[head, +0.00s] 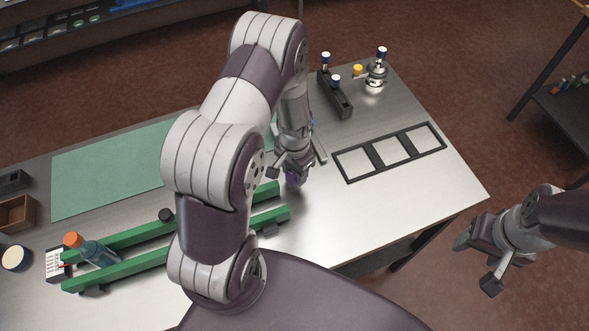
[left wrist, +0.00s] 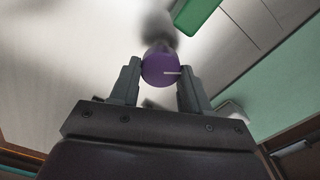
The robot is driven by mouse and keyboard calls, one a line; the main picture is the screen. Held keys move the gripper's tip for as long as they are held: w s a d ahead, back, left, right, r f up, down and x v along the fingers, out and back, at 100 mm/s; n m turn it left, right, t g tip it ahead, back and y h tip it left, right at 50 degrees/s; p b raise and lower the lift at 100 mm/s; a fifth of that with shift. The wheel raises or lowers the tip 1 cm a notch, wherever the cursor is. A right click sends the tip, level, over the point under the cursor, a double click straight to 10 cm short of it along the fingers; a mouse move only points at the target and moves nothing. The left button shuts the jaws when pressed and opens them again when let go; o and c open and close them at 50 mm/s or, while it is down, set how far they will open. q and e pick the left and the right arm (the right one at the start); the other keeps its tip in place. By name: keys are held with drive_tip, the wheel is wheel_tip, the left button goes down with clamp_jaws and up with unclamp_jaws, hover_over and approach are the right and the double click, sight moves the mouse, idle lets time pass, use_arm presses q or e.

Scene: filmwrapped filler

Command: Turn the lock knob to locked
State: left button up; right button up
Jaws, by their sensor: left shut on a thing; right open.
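The purple round knob (left wrist: 160,68) with a white line on its face sits between the two fingers of my left gripper in the left wrist view. The white line runs from near its middle to the right. In the head view my left gripper (head: 289,172) points down over the metal table, and only a bit of the purple knob (head: 293,179) shows beneath it. The left gripper is shut on the knob. Lock markings around it cannot be seen. My right gripper (head: 482,263) is open and empty, beyond the table's right edge.
Two green rails (head: 125,272) lie left of the knob, with an orange-capped bottle (head: 97,254) near them. A black three-window frame (head: 343,178) lies to the right. A dark rack (head: 334,96) with vials and a silver container (head: 376,76) stand behind. A green mat (head: 100,168) covers the left.

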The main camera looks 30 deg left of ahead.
sight(294, 174)
use_arm(q)
drive_tip(key=m, duration=0.6)
drive_tip(key=shift+w+r, duration=0.1)
drive_tip(key=shift+r, duration=0.05)
drive_tip(key=shift+m, duration=0.3)
idle(0.4)
drive_tip(key=o, duration=0.8)
wheel_tip(294, 174, up, 13)
drive_tip(key=shift+f+b, duration=0.15)
drive_tip(key=shift+b, duration=0.95)
